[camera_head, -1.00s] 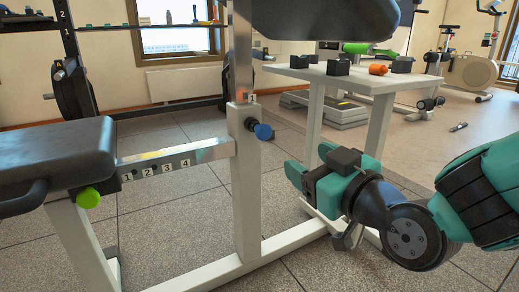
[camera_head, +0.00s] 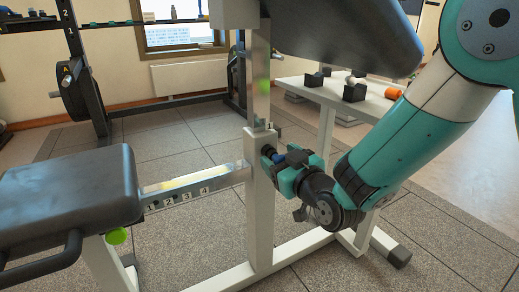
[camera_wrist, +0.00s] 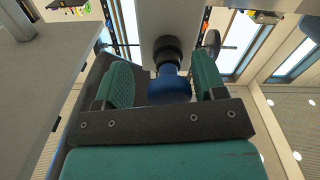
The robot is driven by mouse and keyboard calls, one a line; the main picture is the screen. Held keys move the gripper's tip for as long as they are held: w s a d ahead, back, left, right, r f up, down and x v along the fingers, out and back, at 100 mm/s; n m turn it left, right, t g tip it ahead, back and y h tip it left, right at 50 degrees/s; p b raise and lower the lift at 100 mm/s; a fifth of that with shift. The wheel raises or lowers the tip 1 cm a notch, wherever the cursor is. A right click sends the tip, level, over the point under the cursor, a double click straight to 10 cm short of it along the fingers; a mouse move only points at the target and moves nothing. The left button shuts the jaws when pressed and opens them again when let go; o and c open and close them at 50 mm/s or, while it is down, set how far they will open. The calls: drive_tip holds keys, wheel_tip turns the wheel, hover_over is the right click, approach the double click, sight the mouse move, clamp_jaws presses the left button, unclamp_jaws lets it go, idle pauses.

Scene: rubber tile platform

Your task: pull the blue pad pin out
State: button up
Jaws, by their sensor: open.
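The blue pad pin is a round blue knob on a black collar, set in the side of the white upright post (camera_head: 258,210). In the wrist view the blue knob (camera_wrist: 168,88) lies between the two green fingers of my gripper (camera_wrist: 163,66), with a gap on each side. The black collar (camera_wrist: 167,50) runs from the knob to the post. In the head view my gripper (camera_head: 287,160) reaches the post from the right; its fingers mostly cover the pin and a little blue (camera_head: 279,158) shows. My gripper is open around the knob.
The black pad (camera_head: 350,30) slopes above my arm. A black seat (camera_head: 70,190) with a lime green knob (camera_head: 117,236) is at left. A numbered metal rail (camera_head: 195,182) joins the post. A white table (camera_head: 375,110) with black blocks and an orange item (camera_head: 393,93) stands behind.

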drive_tip(key=shift+a, duration=0.25)
drive_tip(key=shift+a, duration=0.1)
drive_tip(key=shift+c, duration=0.8)
clamp_jaws()
drive_tip(key=shift+b+v, duration=0.95)
drive_tip(key=shift+b, duration=0.2)
drive_tip(key=shift+s, duration=0.1)
drive_tip(key=shift+o, duration=0.8)
unclamp_jaws()
drive_tip(key=shift+d, duration=0.25)
drive_tip(key=shift+a, duration=0.1)
